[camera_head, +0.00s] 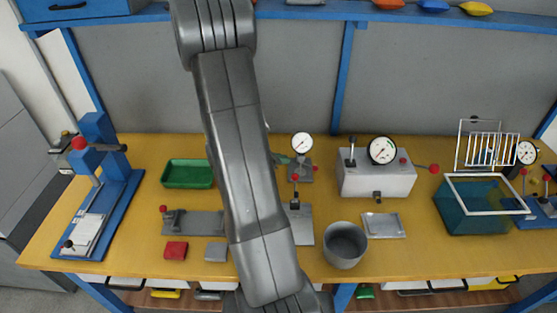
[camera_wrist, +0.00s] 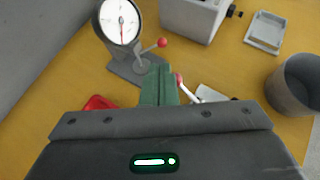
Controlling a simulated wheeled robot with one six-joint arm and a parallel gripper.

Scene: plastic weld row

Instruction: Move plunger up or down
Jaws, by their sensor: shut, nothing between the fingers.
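No part is plainly marked as the plunger, so I cannot tell which one it is. A dial gauge (camera_head: 302,143) with a white face stands upright on a grey base at the back middle; it also shows in the wrist view (camera_wrist: 120,20), with a short red-ball lever (camera_wrist: 163,43) on its base. In front is a small fixture with a red knob (camera_head: 295,177), a dark block and a grey plate; its knob (camera_wrist: 179,78) shows right of my gripper. My gripper (camera_wrist: 158,72) has green fingers, shut and empty, just short of the gauge base.
A grey cup (camera_head: 344,247) and a shallow metal tray (camera_head: 383,225) stand right of the fixture. A grey gauge box (camera_head: 376,179) is behind them, and a teal tank (camera_head: 478,208) is farther right. A green tray (camera_head: 188,174) and blue press (camera_head: 115,190) are left.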

